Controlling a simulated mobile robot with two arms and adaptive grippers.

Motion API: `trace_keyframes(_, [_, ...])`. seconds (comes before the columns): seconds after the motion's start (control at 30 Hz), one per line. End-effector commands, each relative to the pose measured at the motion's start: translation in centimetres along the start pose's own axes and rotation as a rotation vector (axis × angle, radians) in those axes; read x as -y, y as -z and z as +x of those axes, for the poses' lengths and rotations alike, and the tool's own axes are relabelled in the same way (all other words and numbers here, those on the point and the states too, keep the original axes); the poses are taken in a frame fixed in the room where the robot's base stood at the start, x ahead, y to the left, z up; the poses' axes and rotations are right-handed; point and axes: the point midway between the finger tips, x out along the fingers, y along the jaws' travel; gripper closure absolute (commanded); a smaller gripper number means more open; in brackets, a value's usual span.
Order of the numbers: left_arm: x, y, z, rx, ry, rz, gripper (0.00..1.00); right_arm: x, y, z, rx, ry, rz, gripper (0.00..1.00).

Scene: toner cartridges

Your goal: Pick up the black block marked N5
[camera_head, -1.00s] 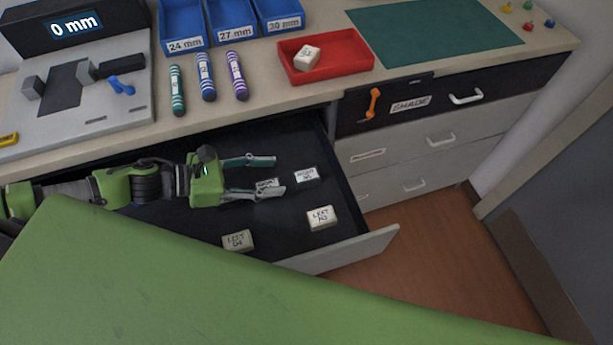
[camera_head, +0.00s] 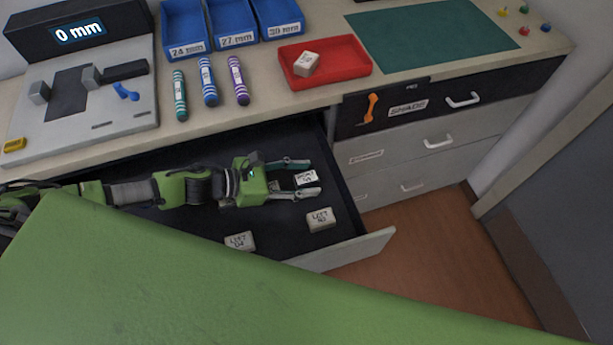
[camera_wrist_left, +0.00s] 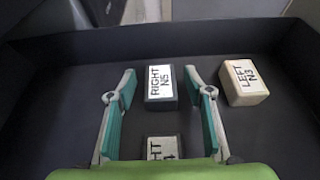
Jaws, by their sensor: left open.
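The dark block with a white label RIGHT N5 (camera_head: 306,177) lies in the open black drawer, near its right end. It also shows in the left wrist view (camera_wrist_left: 160,82). My left gripper (camera_head: 312,179) is open, with one teal-padded finger on each side of this block; I see gaps on both sides in the left wrist view. A second dark block (camera_wrist_left: 162,148) lies between the fingers nearer the palm; its label is partly hidden by my gripper. My right gripper is not in view.
Cream blocks LEFT N3 (camera_head: 320,219) and LEFT D4 (camera_head: 240,241) lie in the drawer (camera_head: 345,253). LEFT N3 sits just right of the fingers in the left wrist view (camera_wrist_left: 243,82). A red tray (camera_head: 335,74) with a pale block stands on the worktop above.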

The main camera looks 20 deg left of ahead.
Motion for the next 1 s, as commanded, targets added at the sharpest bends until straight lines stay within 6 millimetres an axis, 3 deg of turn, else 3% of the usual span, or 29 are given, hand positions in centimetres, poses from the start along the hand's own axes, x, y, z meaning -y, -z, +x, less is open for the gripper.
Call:
trace_keyframes(0.27, [0.0,0.1,0.2,-0.002,0.000,0.000,0.55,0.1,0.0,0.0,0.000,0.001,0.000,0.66])
trace_keyframes(0.4, [0.0,0.1,0.2,-0.001,0.000,0.000,0.91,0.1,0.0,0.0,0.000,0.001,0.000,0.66])
trace_keyframes(0.77, [0.0,0.0,0.2,-0.001,0.000,0.000,0.91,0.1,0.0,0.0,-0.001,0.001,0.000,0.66])
trace_keyframes(1.0, [-0.1,-1.6,-0.5,0.000,0.000,0.004,0.91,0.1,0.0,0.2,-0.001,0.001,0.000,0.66])
